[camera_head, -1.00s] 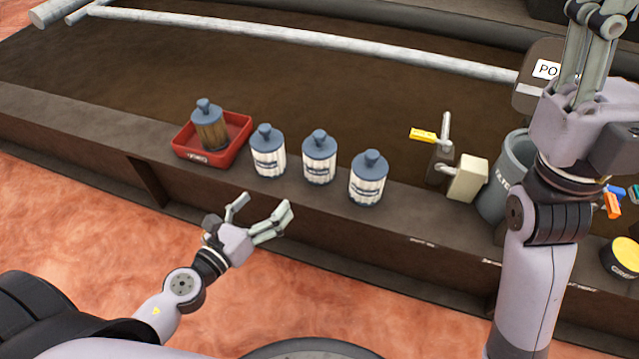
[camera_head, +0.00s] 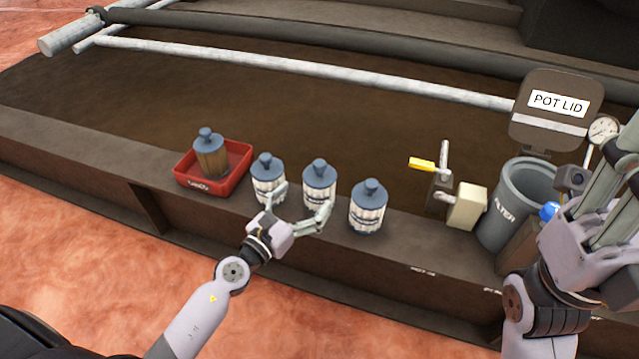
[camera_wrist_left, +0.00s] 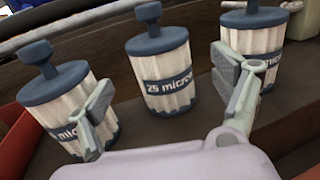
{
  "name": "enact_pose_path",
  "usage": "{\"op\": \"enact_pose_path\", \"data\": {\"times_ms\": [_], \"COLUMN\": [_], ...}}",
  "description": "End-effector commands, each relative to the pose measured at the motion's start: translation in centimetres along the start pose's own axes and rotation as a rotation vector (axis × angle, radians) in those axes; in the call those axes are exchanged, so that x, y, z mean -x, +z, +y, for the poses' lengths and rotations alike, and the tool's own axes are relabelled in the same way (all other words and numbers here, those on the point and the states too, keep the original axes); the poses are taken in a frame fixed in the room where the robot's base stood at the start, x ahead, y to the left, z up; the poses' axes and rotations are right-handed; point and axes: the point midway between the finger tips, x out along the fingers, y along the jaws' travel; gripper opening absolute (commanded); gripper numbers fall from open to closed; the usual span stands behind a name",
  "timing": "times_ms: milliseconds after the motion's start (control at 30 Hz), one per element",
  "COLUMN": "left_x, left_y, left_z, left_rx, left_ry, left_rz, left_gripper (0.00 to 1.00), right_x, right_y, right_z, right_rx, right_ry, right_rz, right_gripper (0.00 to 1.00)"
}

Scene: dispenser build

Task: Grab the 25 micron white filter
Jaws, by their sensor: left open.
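Three white pleated filters with blue-grey caps stand upright in a row on the ledge. The middle one (camera_head: 320,186) reads "25 micro…" in the left wrist view (camera_wrist_left: 163,75). The left filter (camera_head: 267,172) and right filter (camera_head: 367,210) have labels only partly legible in the left wrist view. My left gripper (camera_head: 303,198) is open and empty in front of the left and middle filters. In the left wrist view the 25 micron filter shows between its spread fingers, beyond them. My right gripper (camera_head: 612,185) is at the right edge, partly cut off.
A red tray (camera_head: 240,178) with a brown, blue-capped filter (camera_head: 211,158) is at the left. Right of the row are a yellow-handled valve (camera_head: 422,164), a beige box (camera_head: 467,206) and a grey filter pot (camera_head: 525,185) with its lid (camera_head: 556,125) raised.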

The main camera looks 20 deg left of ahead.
Motion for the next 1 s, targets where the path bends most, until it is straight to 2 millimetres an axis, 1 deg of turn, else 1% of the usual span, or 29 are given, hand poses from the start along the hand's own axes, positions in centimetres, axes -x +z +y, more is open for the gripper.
{"op": "enact_pose_path", "data": {"times_ms": [167,400,500,767,1000], "left_x": [-1.2,-5.0,-6.0,-6.2,-6.2], "left_y": [0.0,0.0,0.0,-0.1,-0.1], "left_z": [0.0,0.0,0.0,0.0,0.0], "left_rx": [0.001,0.002,0.002,0.001,0.001], "left_ry": [0.000,0.001,0.001,-0.001,0.000], "left_rz": [-0.001,-0.002,-0.001,0.002,0.001], "left_gripper": [0.86,0.86,0.86,0.86,0.71], "right_x": [0.1,0.3,0.2,0.1,0.1], "right_y": [0.1,0.1,0.0,0.1,0.1], "right_z": [0.0,0.0,0.0,0.0,0.0], "right_rx": [-0.001,-0.001,-0.001,-0.001,-0.001], "right_ry": [0.002,0.003,0.002,0.001,0.001], "right_rz": [-0.005,-0.008,-0.007,-0.007,-0.007], "right_gripper": [0.43,0.43,0.43,0.43,0.43]}}
